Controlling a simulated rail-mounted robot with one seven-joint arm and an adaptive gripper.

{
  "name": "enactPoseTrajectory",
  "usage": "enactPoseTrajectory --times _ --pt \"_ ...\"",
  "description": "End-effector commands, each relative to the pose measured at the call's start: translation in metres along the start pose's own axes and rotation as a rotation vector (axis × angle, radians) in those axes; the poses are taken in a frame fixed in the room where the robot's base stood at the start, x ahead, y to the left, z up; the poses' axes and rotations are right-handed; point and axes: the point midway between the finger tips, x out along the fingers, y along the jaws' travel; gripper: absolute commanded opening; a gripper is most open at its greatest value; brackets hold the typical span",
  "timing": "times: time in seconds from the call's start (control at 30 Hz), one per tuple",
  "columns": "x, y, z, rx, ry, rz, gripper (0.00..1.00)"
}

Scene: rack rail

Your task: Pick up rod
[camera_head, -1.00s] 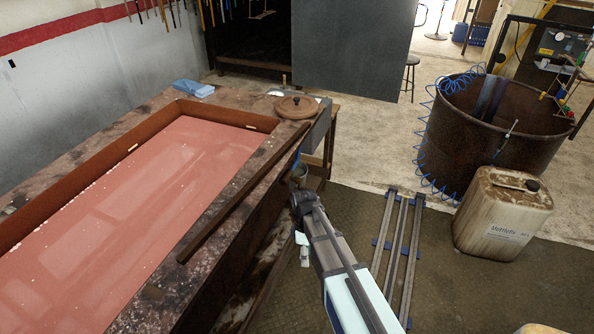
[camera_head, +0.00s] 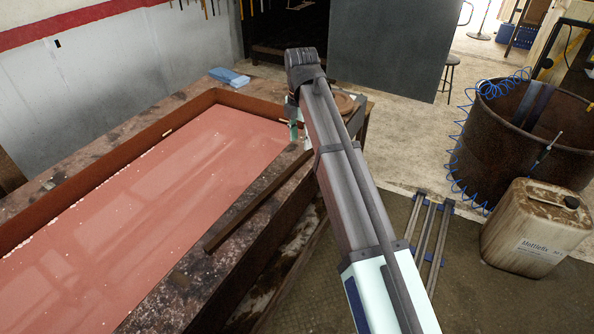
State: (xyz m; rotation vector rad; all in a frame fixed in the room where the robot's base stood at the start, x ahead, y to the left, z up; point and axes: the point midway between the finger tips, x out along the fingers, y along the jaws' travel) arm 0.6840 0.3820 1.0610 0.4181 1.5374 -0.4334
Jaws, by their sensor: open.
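A long dark brown rod (camera_head: 256,203) lies along the right edge of the worktable (camera_head: 190,292), slanting from front left to back right. My arm hides its far end. My gripper (camera_head: 294,132) hangs below the wrist at the end of my arm, over the back right part of the table near that far end. It is seen from behind and small, with its fingertips largely hidden. It is open, and nothing shows in it. I cannot tell how high it is above the rod.
The table has a reddish recessed bed (camera_head: 150,215) with a raised rim. A round wooden lid (camera_head: 345,103) is partly behind my arm. Blue cloths (camera_head: 229,77) lie at the back. Metal rails (camera_head: 427,235), a jerrycan (camera_head: 537,228) and a rusty barrel (camera_head: 520,140) stand right.

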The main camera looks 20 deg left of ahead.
Motion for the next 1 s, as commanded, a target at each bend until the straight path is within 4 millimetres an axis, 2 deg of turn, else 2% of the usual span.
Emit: enactPoseTrajectory --times 0.03,0.1,0.2,0.3,0.47,0.8,1.0 --pt "-0.023 0.013 -0.008 -0.07 -0.004 0.007 0.5" --pt "-0.043 0.018 -0.017 -0.148 -0.006 0.009 0.5" --pt "-0.058 0.023 -0.026 -0.216 -0.008 0.011 0.5" --pt "-0.058 0.023 -0.029 -0.242 -0.007 0.01 0.5" --pt "-0.035 0.021 -0.03 -0.243 -0.006 0.008 0.5" --pt "0.031 0.022 -0.029 -0.241 -0.006 0.008 0.5" --pt "0.054 0.024 -0.028 -0.24 -0.007 0.01 0.5"
